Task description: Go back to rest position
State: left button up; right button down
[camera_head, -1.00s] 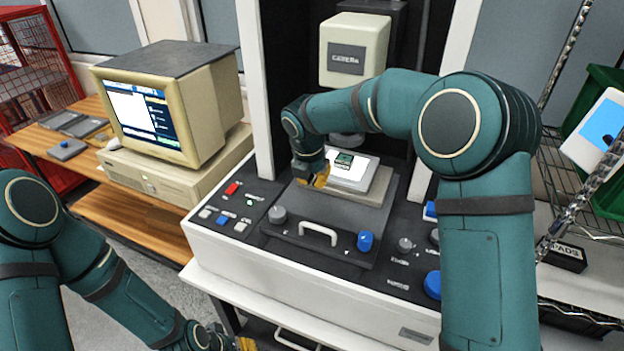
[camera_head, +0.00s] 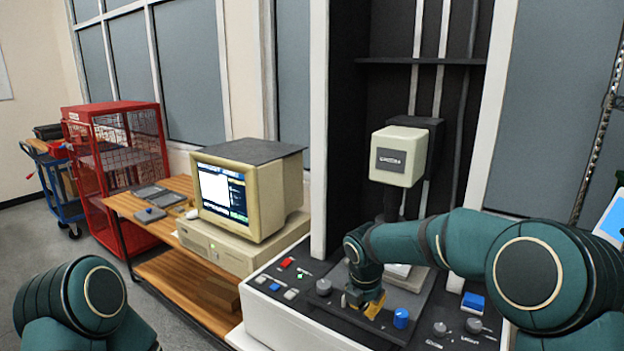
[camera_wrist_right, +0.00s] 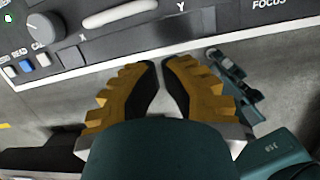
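My right gripper (camera_head: 362,306) is over the dark control panel of the measuring machine (camera_head: 262,325) in the head view. In the right wrist view its yellow fingers (camera_wrist_right: 161,66) have their tips almost together with nothing between them, in front of the panel's front edge. My left arm (camera_head: 75,305) shows at the lower left of the head view; its gripper is outside that view. A pale plate (camera_head: 405,277) on the machine's stage is partly hidden behind my right arm.
The camera head (camera_head: 399,157) hangs above the stage. A beige computer (camera_head: 250,190) sits on a wooden desk (camera_head: 120,205) at left, near a red cage (camera_head: 115,150).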

jog(key=s+a+f+m+g+y, duration=0.1)
jog(key=s+f+m, duration=0.15)
jog(key=f, duration=0.35)
jog(key=s+a+f+m+y, duration=0.1)
jog(key=s+f+m, duration=0.1)
jog(key=f+m, duration=0.25)
pick_arm(q)
jog(key=shift+w+f, duration=0.1)
jog(key=shift+w, duration=0.45)
pick_arm(e)
jog(key=s+f+m+y, duration=0.1)
jog(key=s+f+m, duration=0.6)
jog(key=s+m, duration=0.3)
jog(key=s+f+m+y, duration=0.1)
jog(key=s+f+m, duration=0.6)
jog(key=s+m, duration=0.4)
jog(key=shift+m+t+y, duration=0.4)
jog(key=shift+m, duration=0.6)
jog(key=shift+w+f, duration=0.1)
